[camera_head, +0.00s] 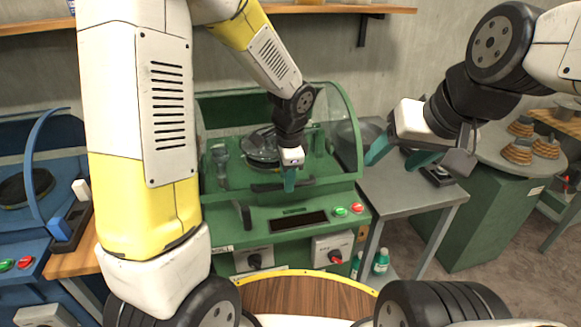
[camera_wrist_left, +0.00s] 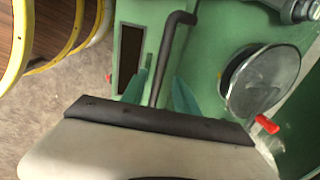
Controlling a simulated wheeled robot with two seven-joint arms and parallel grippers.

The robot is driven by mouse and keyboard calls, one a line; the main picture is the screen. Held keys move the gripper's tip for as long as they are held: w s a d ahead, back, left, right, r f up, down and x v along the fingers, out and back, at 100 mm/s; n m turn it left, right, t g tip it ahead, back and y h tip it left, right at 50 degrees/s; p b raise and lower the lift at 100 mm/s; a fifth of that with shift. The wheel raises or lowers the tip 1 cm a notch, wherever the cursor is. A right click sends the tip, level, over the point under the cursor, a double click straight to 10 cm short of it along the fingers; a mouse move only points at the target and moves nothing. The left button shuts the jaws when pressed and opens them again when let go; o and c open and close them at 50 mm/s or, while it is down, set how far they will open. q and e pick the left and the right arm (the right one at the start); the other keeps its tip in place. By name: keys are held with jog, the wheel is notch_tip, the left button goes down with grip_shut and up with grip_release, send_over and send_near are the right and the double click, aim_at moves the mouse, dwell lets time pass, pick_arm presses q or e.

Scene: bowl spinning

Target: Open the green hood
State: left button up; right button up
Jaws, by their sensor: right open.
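The green machine (camera_head: 235,240) stands in the middle of the head view. Its green-framed hood (camera_head: 350,120) with clear panels is down over a round silver part (camera_head: 262,147). A dark handle bar (camera_head: 265,187) runs along the hood's front edge. My left gripper (camera_head: 289,182) points down at this handle. In the left wrist view the dark handle (camera_wrist_left: 163,62) lies between the parted teal fingers of my left gripper (camera_wrist_left: 160,90), with small gaps beside it. My right gripper (camera_head: 400,157) is open and empty, in the air right of the hood.
A grey table (camera_head: 405,200) stands right of the machine. Beyond it, a green cabinet (camera_head: 480,215) carries several brown cone-shaped pieces (camera_head: 517,150). A blue machine (camera_head: 30,215) is at the left. A wooden shelf (camera_head: 340,9) is on the wall above.

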pick_arm(q)
jog(key=shift+f, duration=0.6)
jog(key=shift+c, duration=0.3)
grip_shut()
dwell(0.8)
